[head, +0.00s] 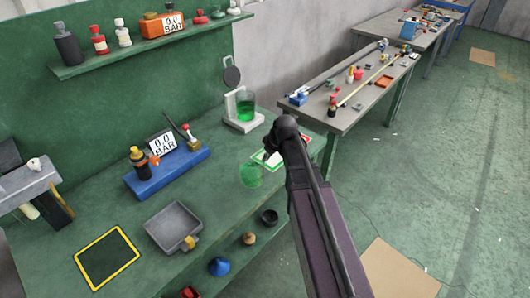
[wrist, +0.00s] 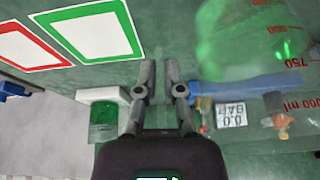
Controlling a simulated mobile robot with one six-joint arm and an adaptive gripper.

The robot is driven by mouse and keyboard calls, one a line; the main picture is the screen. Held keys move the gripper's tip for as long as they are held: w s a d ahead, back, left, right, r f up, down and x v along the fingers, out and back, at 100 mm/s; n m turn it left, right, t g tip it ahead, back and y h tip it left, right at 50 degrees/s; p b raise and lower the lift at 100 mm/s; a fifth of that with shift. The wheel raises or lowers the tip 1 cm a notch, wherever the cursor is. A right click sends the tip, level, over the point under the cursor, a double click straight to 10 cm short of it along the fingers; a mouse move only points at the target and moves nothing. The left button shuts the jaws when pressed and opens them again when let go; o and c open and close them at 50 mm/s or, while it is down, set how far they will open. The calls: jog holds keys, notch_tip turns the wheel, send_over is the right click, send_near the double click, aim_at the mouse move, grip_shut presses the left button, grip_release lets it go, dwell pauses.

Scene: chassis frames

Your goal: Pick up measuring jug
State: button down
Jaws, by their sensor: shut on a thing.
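The measuring jug (head: 250,175) is clear, with green liquid, and shows left of and below my gripper in the head view. In the wrist view its clear wall with red volume marks (wrist: 288,62) fills the upper right, close to the camera. My gripper (wrist: 160,80) has its fingers close together, shut on a thin part of the jug; the exact contact is hard to see through the clear wall. In the head view my arm hides most of the fingers. I cannot tell whether the jug's base touches the green bench (head: 180,222).
A white stand (head: 246,122) holds another green-filled vessel (head: 245,101) behind. A green-bordered card (head: 267,159) lies by the jug. A blue gauge block (head: 168,172), a grey tray (head: 172,228) and a yellow-edged black mat (head: 106,258) occupy the bench. Open floor lies right.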

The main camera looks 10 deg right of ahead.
jog(key=shift+s+d+r, duration=0.15)
jog(key=shift+s, duration=1.05)
jog(key=shift+s+d+r, duration=0.1)
jog(key=shift+s, duration=1.1)
